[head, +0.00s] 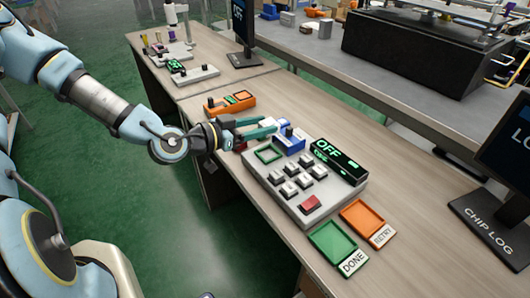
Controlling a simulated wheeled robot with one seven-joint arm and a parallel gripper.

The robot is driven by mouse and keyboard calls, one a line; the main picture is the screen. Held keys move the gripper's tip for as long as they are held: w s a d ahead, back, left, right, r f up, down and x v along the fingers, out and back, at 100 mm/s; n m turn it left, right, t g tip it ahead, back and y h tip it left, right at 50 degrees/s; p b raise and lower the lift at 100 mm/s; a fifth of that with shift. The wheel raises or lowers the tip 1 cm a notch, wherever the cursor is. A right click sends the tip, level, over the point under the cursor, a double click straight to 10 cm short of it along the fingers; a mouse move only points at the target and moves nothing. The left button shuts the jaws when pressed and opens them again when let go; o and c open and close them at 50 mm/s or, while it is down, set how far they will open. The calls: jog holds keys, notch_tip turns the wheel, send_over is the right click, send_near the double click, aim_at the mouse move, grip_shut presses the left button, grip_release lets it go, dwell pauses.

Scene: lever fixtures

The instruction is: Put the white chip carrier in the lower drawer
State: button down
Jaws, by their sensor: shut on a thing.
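My gripper (266,126) is above the bench, at the far left of the grey button console. Its two teal fingers point right and are shut on a small white piece (268,123), which looks like the white chip carrier. Much of the piece is hidden by the fingers, and it is small in view. A blue block (290,142) with a black knob is just right of the fingertips. I cannot make out the lower drawer; the bench front is mostly hidden or dark.
The button console (305,188) has an OFF display (341,160). A green DONE tray (333,243) and an orange RETRY tray (362,221) lie in front. An orange box (230,103) is behind my gripper. A CHIP LOG monitor (510,150) stands at right.

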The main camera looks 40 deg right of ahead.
aim_at(261, 156)
jog(key=shift+a+f+p, duration=0.1)
jog(key=shift+f+p, duration=0.6)
jog(key=shift+f, duration=3.55)
jog(key=c, duration=0.7)
grip_release()
jog(key=o, duration=0.4)
jog(key=shift+r, duration=0.1)
jog(key=shift+f, duration=0.25)
jog(key=a+r+b, duration=0.2)
jog(key=a+b, duration=0.2)
jog(key=a, duration=0.6)
jog(key=shift+w+a, duration=0.25)
jog(key=shift+w, duration=0.1)
